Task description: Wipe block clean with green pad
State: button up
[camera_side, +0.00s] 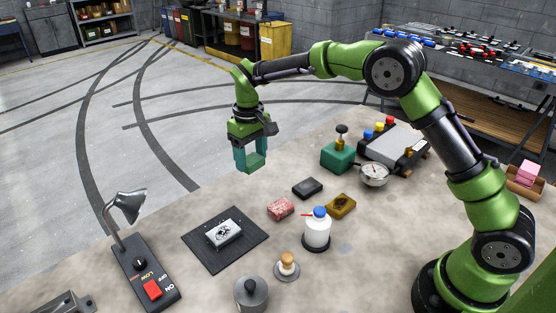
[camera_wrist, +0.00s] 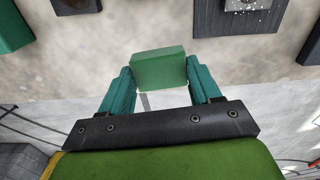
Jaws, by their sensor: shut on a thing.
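My gripper (camera_side: 250,156) is shut on the green pad (camera_side: 256,162) and holds it in the air near the far edge of the table. In the wrist view, the green pad (camera_wrist: 158,68) sits between the two teal fingers of my gripper (camera_wrist: 158,82). The block (camera_side: 224,233) is pale metal with dark marks on its top face. It lies on a dark square mat (camera_side: 195,240), left of and nearer the camera than my gripper, apart from the pad. The wrist view shows the mat (camera_wrist: 210,18) at the top, with the block (camera_wrist: 246,5) cut off.
A red pad (camera_side: 280,209), black pad (camera_side: 307,188) and yellow-brown pad (camera_side: 341,206) lie right of the mat. A white bottle (camera_side: 317,232), wooden-knobbed item (camera_side: 287,265) and grey canister (camera_side: 251,294) stand nearby. A lamp base (camera_side: 146,272) is left; a green box (camera_side: 338,157) is behind.

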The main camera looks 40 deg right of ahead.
jog(key=s+a, duration=0.6)
jog(key=a, duration=0.5)
send_over(236, 223)
jog(key=shift+a+f, duration=0.15)
jog(key=shift+f, duration=3.15)
jog(key=shift+a+f, duration=0.3)
jog(key=shift+f, duration=0.4)
jog(key=shift+c, duration=0.4)
jog(key=shift+a+f, duration=0.1)
jog(key=shift+a, duration=2.9)
jog(key=shift+d, duration=3.4)
notch_tip(236, 223, up, 8)
